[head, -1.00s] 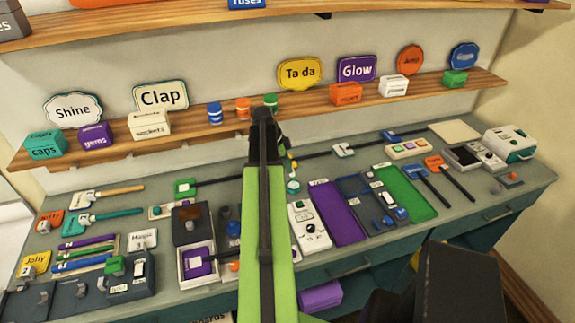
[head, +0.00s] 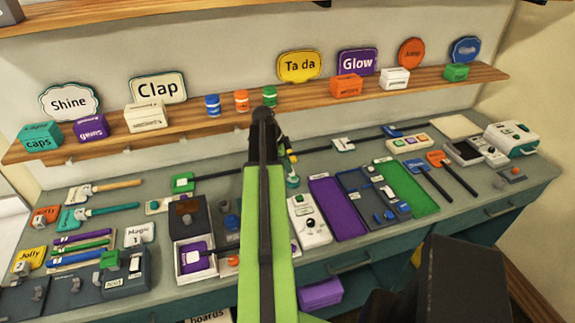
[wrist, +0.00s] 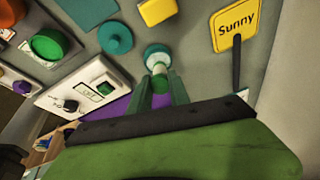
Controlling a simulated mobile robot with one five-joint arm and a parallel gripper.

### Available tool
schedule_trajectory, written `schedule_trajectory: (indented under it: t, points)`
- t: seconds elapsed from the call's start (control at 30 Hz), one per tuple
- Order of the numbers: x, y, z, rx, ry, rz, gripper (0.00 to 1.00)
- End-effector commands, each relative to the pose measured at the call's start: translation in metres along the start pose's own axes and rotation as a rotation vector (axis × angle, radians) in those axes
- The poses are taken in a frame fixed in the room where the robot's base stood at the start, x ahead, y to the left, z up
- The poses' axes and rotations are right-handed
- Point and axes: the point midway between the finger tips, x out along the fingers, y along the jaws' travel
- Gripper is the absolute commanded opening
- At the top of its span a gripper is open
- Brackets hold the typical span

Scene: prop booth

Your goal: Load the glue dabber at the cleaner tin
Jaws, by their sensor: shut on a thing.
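My gripper (wrist: 161,92) is shut on the glue dabber (wrist: 160,76), a slim stick with a pale and green body, in the wrist view. Its far end points at a small round tin (wrist: 157,52) with a teal rim and pale middle, which I take for the cleaner tin. I cannot tell whether the dabber touches the tin or is just above it. In the head view the tin shows as a small teal round thing (head: 292,181) on the bench. There my arm hides much of the gripper and dabber.
A teal disc (wrist: 115,38), a yellow block (wrist: 157,12) and a yellow Sunny sign (wrist: 235,30) lie around the tin. A white control box (head: 309,220) and purple tray (head: 336,209) stand nearby. Blue (head: 212,105), orange (head: 241,100) and green (head: 269,96) jars stand on the shelf above.

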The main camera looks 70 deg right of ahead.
Motion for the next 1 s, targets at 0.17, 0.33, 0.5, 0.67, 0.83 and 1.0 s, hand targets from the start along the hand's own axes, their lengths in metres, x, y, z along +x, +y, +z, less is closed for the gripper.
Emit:
schedule_trajectory:
  t: [0.17,0.33,0.5,0.67,0.83,1.0]
  points:
    - [0.0026,0.0002,0.0006,0.0,0.0,0.0,0.0]
    - [0.0046,0.0004,0.001,0.001,0.0,0.0,0.0]
    - [0.0066,0.0006,0.0015,0.001,0.0,0.0,0.0]
    - [0.0085,0.0008,0.0019,0.001,0.0,0.0,0.0]
    - [0.0094,0.0009,0.002,0.002,0.0,0.001,0.0]
    - [0.0094,0.0009,0.0019,0.002,0.0,0.001,0.0]
